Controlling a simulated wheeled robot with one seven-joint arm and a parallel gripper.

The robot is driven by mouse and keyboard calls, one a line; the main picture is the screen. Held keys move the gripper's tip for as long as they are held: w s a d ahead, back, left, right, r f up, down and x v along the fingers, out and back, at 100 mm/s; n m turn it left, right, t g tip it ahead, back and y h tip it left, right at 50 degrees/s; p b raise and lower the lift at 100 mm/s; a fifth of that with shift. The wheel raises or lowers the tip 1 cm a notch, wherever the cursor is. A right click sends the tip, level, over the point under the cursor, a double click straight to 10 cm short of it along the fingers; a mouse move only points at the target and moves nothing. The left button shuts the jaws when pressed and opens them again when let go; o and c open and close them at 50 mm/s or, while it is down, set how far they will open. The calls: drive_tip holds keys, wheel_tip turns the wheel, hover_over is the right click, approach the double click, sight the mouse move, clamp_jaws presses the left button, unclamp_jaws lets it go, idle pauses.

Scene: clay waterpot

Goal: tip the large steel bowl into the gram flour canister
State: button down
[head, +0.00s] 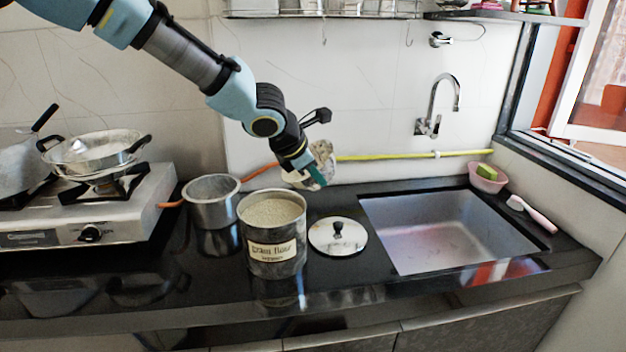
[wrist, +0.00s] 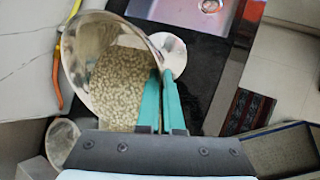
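The large steel bowl (head: 321,158) hangs tilted in my gripper (head: 316,176), above the counter behind and right of the canister. In the wrist view the bowl (wrist: 80,88) holds many small beige pieces, and the teal fingers (wrist: 161,85) are shut on its rim. The labelled gram flour canister (head: 276,262) stands upright and open on the counter, with pale contents near its top. The bowl is apart from it, up and to the right in the head view. I cannot make out the canister in the wrist view.
A steel pot (head: 212,211) stands left of the canister, and a lid with a black knob (head: 338,236) lies to its right. The sink (head: 440,238) is further right, the stove (head: 90,215) at left. An orange and yellow hose (head: 390,157) runs along the wall.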

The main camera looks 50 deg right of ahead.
sight(306, 180)
drive_tip(key=shift+w+b, duration=0.1)
drive_tip(key=shift+b, duration=0.55)
drive_tip(key=shift+a+r+g+h+b, duration=0.15)
drive_tip(key=shift+g+h+b, duration=0.15)
drive_tip(key=shift+h+b, duration=0.25)
drive_tip(key=shift+w+a+h+b, duration=0.1)
drive_tip(key=shift+h+b, duration=0.25)
drive_tip(key=shift+b, duration=0.65)
drive_tip(key=shift+a+r+g+b, duration=0.1)
drive_tip(key=shift+g+b, duration=0.2)
drive_tip(key=shift+b, duration=0.25)
drive_tip(key=shift+w+a+n+h+b, duration=0.2)
drive_tip(key=shift+n+h+b, duration=0.35)
drive_tip(key=shift+b, duration=0.75)
drive_tip(key=shift+w+a+r+g+h+b, duration=0.15)
drive_tip(key=shift+g+h+b, duration=0.35)
drive_tip(key=shift+b, duration=0.8)
drive_tip(key=shift+a+r+h+b, duration=0.15)
drive_tip(key=shift+r+h+b, duration=0.15)
drive_tip(key=shift+b, duration=0.2)
drive_tip(key=shift+w+a+f+h+b, duration=0.15)
drive_tip(key=shift+h+b, duration=0.1)
drive_tip(key=shift+b, duration=0.55)
drive_tip(key=shift+w+a+r+n+g+h+b, duration=0.15)
drive_tip(key=shift+r+n+g+h+b, duration=0.2)
drive_tip(key=shift+b, duration=0.45)
idle(0.5)
